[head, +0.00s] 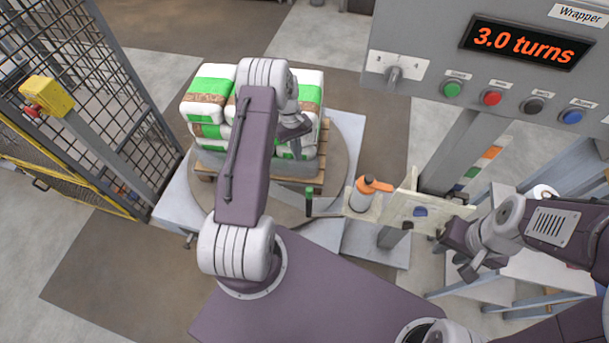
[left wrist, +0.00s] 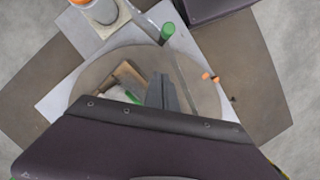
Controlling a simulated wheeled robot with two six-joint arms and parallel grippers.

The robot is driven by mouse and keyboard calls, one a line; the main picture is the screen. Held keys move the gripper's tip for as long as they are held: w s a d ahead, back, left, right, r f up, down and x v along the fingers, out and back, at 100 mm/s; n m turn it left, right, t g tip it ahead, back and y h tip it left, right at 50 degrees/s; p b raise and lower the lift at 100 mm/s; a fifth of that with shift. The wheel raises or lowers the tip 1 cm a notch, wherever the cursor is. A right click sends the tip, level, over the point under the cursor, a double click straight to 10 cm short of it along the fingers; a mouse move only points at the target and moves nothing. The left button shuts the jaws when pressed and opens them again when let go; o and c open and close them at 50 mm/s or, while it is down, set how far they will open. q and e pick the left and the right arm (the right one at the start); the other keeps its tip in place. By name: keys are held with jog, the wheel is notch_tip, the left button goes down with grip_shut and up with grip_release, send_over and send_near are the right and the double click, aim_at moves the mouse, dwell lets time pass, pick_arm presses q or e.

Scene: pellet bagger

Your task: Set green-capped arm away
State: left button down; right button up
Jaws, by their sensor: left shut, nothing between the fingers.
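The green-capped arm shows as a short dark upright post (head: 309,201) with a green top, at the front right rim of the round turntable (head: 335,160). Its green cap also shows in the left wrist view (left wrist: 167,31). My left gripper (head: 298,130) is shut and empty, above the right side of the bag stack and behind the post, apart from it. Its closed fingers (left wrist: 163,92) show in the left wrist view over the turntable. My right gripper (head: 455,256) has its fingers apart beside a pale panel (head: 405,207); I see nothing between them.
White and green bags (head: 208,92) are stacked on a wooden pallet (head: 205,168). An orange-topped bottle (head: 364,195) stands right of the post. The wrapper control box (head: 430,60) reads 3.0 turns. A mesh fence (head: 100,90) stands at the left.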

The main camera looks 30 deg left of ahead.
pick_arm(q)
jog(key=s+d+f, duration=0.3)
jog(key=d+f, duration=0.2)
jog(key=f, duration=0.4)
jog(key=shift+s+f, duration=0.2)
jog(key=shift+s, duration=0.1)
jog(key=shift+s+d, duration=0.15)
jog(key=shift+d, duration=0.05)
